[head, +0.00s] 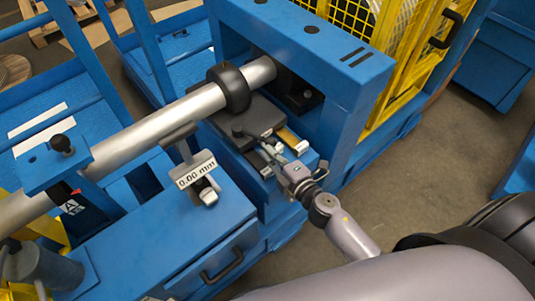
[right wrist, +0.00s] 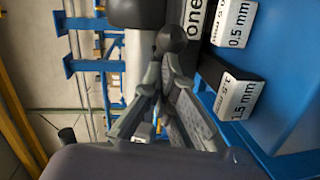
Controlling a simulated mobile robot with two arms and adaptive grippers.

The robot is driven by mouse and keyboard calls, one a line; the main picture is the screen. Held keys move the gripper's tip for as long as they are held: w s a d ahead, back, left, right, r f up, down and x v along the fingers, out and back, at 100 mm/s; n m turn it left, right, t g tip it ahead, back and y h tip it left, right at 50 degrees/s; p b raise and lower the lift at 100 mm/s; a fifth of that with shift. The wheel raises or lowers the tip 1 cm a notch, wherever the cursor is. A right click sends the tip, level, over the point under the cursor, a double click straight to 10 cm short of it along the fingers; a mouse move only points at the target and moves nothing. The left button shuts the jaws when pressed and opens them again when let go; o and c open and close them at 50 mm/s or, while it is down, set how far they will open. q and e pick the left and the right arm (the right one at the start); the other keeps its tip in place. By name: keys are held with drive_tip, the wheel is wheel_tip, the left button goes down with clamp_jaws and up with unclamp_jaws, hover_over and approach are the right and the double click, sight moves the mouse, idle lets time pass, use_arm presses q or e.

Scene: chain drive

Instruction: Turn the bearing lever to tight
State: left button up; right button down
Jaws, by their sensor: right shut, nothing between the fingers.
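The bearing lever (head: 239,131) is a dark arm with a round knob, beside the dark bearing block under the shaft. In the right wrist view a round black knob (right wrist: 171,39) shows just beyond the fingertips. My right gripper (head: 275,151) is close to the lever on its near side, fingers together with nothing between them. Its fingers fill the middle of the right wrist view (right wrist: 158,85). I cannot tell whether they touch the lever. Any tight marking is not readable. My left gripper is not in view.
A 0.00 mm display (head: 196,172) stands to the left. Labelled shims, 0.5 mm (right wrist: 233,23) and 1.5 mm (right wrist: 237,98), lie near the gripper. A yellow guard (head: 385,60) stands behind.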

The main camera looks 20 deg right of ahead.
drive_tip(key=shift+w+d+n+g+y+b, duration=0.65)
drive_tip(key=shift+w+d+n+g+y, duration=0.2)
drive_tip(key=shift+w+d+n+y, duration=0.7)
drive_tip(key=shift+w+d+n+g+y+b, duration=0.75)
drive_tip(key=shift+w+d+n+y, duration=0.55)
drive_tip(key=shift+y, duration=0.45)
drive_tip(key=shift+d+m, duration=0.15)
drive_tip(key=shift+m, duration=0.1)
drive_tip(key=shift+s, duration=0.15)
